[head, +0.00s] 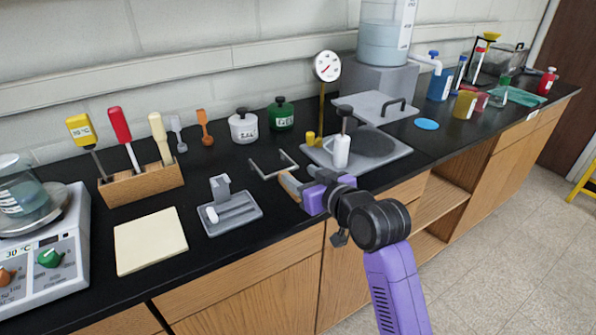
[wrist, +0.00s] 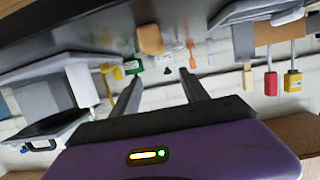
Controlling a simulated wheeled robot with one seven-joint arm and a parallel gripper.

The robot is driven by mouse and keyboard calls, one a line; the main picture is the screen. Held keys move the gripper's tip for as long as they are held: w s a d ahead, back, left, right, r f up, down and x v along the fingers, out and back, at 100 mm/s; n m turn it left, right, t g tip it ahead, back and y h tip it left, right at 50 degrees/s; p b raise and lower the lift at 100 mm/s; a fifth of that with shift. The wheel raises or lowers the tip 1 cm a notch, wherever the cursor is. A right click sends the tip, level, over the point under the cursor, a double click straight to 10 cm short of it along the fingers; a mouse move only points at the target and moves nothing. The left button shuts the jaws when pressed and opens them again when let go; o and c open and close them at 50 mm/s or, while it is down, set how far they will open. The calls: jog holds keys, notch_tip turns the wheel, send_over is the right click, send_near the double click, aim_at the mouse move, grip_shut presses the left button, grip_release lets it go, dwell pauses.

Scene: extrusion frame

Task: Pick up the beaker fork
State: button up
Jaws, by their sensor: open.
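The beaker fork lies near the front edge of the black bench in the head view, with a U-shaped grey metal end (head: 264,174) pointing away from me and a tan handle (head: 289,185) towards my gripper (head: 302,190). My purple gripper is open at the handle's near end and hides part of it. In the wrist view, the handle's tan end (wrist: 150,40) shows beyond the two dark fingers of my gripper (wrist: 161,75), roughly in line with the gap. I cannot tell whether the handle is between the fingertips.
A grey tray (head: 238,216) with a small stand is left of the fork. A grey plate (head: 392,158) with a dial gauge (head: 327,66) and a white-based post (head: 342,150) is close on the right. Jars (head: 243,126) stand behind. A pale pad (head: 150,240) lies further left.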

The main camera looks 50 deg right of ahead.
jog(key=f, duration=0.2)
jog(key=f+g, duration=0.1)
jog(key=shift+s+a+y, duration=0.15)
jog(key=shift+s+y, duration=0.1)
jog(key=shift+y, duration=0.05)
jog(key=shift+w+f, duration=0.1)
jog(key=shift+f, duration=0.05)
jog(key=x, duration=0.7)
jog(key=shift+w+p, duration=0.25)
jog(key=shift+p, duration=0.15)
jog(key=shift+c, duration=0.2)
grip_shut()
